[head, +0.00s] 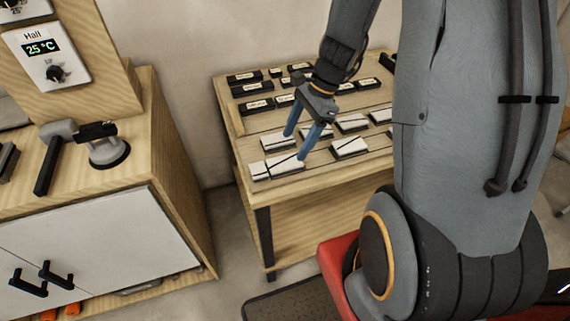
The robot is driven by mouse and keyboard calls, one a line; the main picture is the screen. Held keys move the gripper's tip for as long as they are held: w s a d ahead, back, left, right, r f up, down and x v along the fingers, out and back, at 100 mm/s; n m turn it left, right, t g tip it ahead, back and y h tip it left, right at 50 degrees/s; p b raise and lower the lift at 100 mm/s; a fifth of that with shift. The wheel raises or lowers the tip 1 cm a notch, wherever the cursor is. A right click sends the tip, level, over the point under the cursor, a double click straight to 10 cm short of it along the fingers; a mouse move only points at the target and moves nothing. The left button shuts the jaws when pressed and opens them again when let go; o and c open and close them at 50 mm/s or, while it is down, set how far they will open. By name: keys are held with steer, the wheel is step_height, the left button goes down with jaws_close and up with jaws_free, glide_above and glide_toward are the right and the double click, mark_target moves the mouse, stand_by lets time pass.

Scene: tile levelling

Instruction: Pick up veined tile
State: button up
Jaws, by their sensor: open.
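Several white tiles with dark edges lie on the wooden table (262,211), and some show dark lines across their faces. One such veined tile (285,164) lies near the front left edge, close below my gripper (296,146). Other white tiles lie at the front middle (350,147), behind it (352,123) and at the left (271,140). My gripper is open, with its two blue fingers pointing down over the left part of the table. No tile shows between the fingers. My arm hides part of the table's right side.
Several dark labelled blocks (252,88) stand in rows at the back of the table. A wooden cabinet (146,160) at the left bears a mallet (54,154) and a suction-cup tool (105,146). A dark mat (290,302) lies on the floor.

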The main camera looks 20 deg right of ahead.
mark_target(285, 162)
steer(key=shift+w+a+f, duration=0.15)
steer(key=shift+f, duration=0.5)
steer(key=shift+p+x, duration=0.85)
steer(key=shift+x, duration=2.5)
steer(key=shift+w+f, duration=0.2)
steer(key=shift+c, duration=0.2)
steer(key=c, duration=1.2)
steer(key=shift+o, duration=0.2)
steer(key=shift+r, duration=0.1)
